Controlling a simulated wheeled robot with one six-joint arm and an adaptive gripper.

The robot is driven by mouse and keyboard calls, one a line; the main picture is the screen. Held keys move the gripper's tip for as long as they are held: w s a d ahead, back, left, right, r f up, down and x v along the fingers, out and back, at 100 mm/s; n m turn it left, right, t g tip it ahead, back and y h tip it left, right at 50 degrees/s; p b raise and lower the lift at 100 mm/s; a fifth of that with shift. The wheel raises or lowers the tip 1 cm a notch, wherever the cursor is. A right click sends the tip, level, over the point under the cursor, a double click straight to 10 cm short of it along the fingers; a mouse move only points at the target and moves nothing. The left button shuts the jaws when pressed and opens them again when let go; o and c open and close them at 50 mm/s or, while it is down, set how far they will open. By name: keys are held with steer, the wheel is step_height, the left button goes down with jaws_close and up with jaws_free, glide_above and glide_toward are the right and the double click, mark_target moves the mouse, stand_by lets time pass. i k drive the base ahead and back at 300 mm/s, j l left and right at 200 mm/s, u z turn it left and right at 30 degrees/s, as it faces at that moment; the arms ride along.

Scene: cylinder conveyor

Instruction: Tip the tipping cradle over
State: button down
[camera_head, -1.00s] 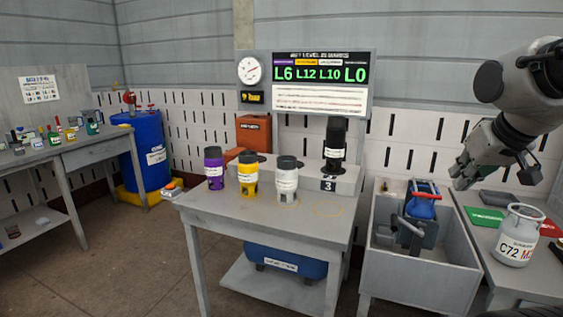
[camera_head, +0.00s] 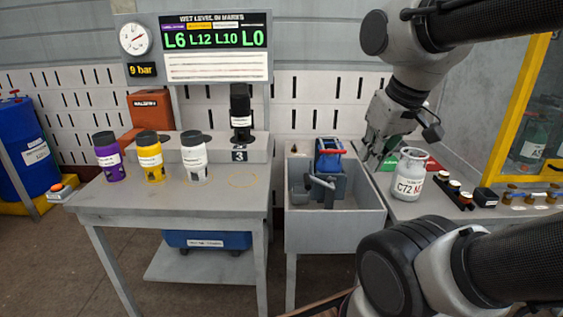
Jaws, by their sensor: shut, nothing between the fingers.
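The tipping cradle (camera_head: 326,188) stands in a grey open-topped tub, right of the main table. It is grey, with a blue part and red piece (camera_head: 329,153) at its top and a grey lever-like bar on its front. It looks upright. My gripper (camera_head: 371,160) hangs pointing down at the right of the cradle, over or near the tub's right edge, and looks apart from it. The gripper is shut and appears empty. The cradle's lower part is hidden by the tub's front wall (camera_head: 336,229).
A white C72 canister (camera_head: 409,175) stands on the right bench, close to my gripper. Purple (camera_head: 109,160), yellow (camera_head: 151,158) and white (camera_head: 194,158) cylinders stand on the table (camera_head: 150,200). A black cylinder (camera_head: 240,112) stands on the raised step. My arm crosses the right side.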

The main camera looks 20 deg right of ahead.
mark_target(325, 179)
steer(key=i+j+z, duration=0.1)
steer(key=i+z, duration=0.25)
steer(key=i+j+z, duration=0.2)
steer(key=z, duration=0.2)
steer(key=i+u, duration=0.25)
steer(key=u, duration=0.3)
